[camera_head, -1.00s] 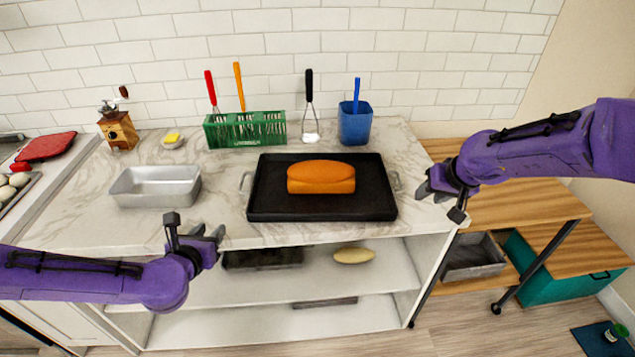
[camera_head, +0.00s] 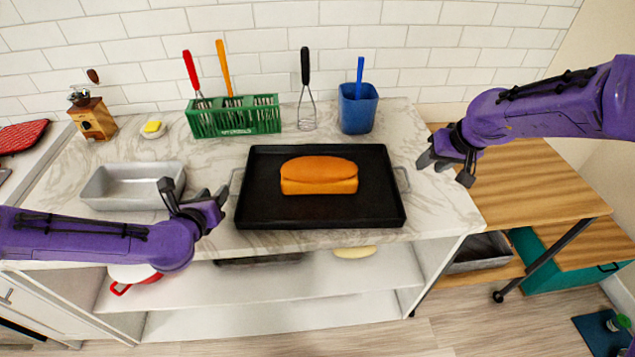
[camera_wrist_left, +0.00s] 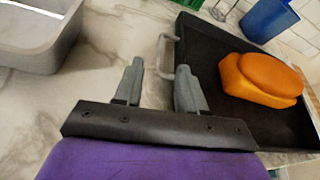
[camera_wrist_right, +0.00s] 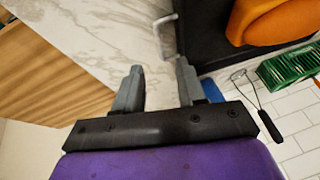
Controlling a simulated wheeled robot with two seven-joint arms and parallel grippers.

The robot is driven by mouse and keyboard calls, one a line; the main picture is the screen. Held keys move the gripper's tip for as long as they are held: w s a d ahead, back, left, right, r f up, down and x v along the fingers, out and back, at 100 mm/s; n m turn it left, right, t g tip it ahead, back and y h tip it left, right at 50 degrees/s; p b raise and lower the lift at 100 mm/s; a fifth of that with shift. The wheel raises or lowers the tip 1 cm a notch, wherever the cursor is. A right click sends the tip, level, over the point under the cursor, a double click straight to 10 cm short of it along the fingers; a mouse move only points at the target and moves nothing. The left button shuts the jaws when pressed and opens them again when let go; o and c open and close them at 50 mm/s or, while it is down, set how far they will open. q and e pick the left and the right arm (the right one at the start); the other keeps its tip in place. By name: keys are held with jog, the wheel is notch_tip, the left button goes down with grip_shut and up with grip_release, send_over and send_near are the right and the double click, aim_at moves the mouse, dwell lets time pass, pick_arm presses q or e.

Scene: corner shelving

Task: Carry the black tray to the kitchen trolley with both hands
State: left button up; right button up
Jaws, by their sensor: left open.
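The black tray (camera_head: 320,213) lies flat on the marble counter with an orange-brown loaf (camera_head: 319,176) on it. It has a metal handle at each short side. My left gripper (camera_head: 207,205) is open and empty just left of the left handle (camera_head: 237,181); in the left wrist view the handle (camera_wrist_left: 166,55) lies just beyond the fingertips (camera_wrist_left: 160,78). My right gripper (camera_head: 445,170) is open and empty to the right of the right handle (camera_head: 402,180); in the right wrist view the handle (camera_wrist_right: 164,36) is ahead of the fingertips (camera_wrist_right: 160,75). The wooden-topped trolley (camera_head: 540,185) stands right of the counter.
A grey metal pan (camera_head: 130,186) sits left of the tray, near my left arm. Behind the tray stand a green rack (camera_head: 233,117), a whisk (camera_head: 306,95) and a blue container (camera_head: 357,110).

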aim_at(230, 177)
pick_arm(q)
jog(key=x, duration=1.1)
jog(key=shift+d, duration=0.15)
pick_arm(e)
jog(key=x, duration=1)
jog(key=shift+w+f, duration=0.25)
jog(key=shift+f, duration=0.1)
pick_arm(q)
jog(key=shift+s, duration=0.1)
grip_shut()
pick_arm(e)
grip_shut()
pick_arm(q)
jog(key=shift+r, duration=0.1)
pick_arm(e)
jog(key=shift+r, duration=0.15)
